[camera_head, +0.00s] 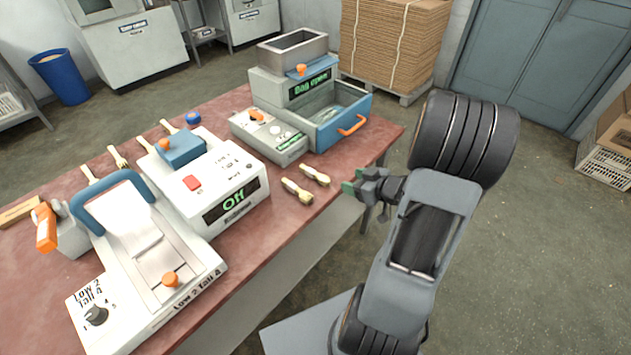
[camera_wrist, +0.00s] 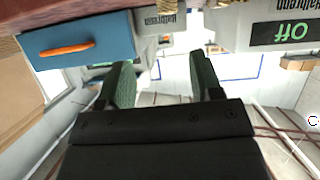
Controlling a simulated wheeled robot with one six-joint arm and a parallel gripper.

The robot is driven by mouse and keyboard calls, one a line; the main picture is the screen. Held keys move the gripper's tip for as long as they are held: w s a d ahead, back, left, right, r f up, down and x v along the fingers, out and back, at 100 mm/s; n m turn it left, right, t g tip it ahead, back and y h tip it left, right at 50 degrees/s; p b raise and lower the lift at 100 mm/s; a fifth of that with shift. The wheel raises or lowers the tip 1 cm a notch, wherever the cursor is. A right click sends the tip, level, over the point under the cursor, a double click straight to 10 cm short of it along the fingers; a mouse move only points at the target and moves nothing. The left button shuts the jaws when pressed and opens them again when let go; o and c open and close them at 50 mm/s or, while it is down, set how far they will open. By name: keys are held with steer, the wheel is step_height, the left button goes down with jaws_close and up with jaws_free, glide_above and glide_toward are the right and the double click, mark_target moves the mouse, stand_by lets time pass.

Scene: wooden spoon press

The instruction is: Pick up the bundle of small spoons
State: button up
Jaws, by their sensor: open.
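Two short bundles of pale wooden pieces lie on the red table (camera_head: 262,262), near its right edge. One bundle (camera_head: 298,192) is closer to the camera; the other bundle (camera_head: 315,175) lies just behind it and looks slightly smaller. I cannot read which holds the small spoons. My gripper (camera_head: 350,181) is open and empty, just right of the bundles and apart from them, by the table edge. In the wrist view its green fingers (camera_wrist: 161,75) stand apart with nothing between them.
Left of the bundles stands a white machine (camera_head: 222,185) reading "Off". Behind them is a grey machine with a blue drawer (camera_head: 340,118) and orange handle. A white press with a blue handle (camera_head: 150,250) stands at the front left.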

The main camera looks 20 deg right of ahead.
glide_toward(318, 175)
steer(key=w, duration=0.1)
steer(key=w+f, duration=0.2)
steer(key=shift+a+y+b, duration=0.3)
steer(key=shift+y+b, duration=0.1)
steer(key=shift+r+x, duration=0.1)
steer(key=shift+x, duration=1.45)
steer(key=shift+r+x, duration=0.15)
steer(key=shift+x, duration=1.35)
steer(key=shift+a, duration=0.1)
steer(key=shift+c, duration=0.2)
steer(key=c, duration=0.9)
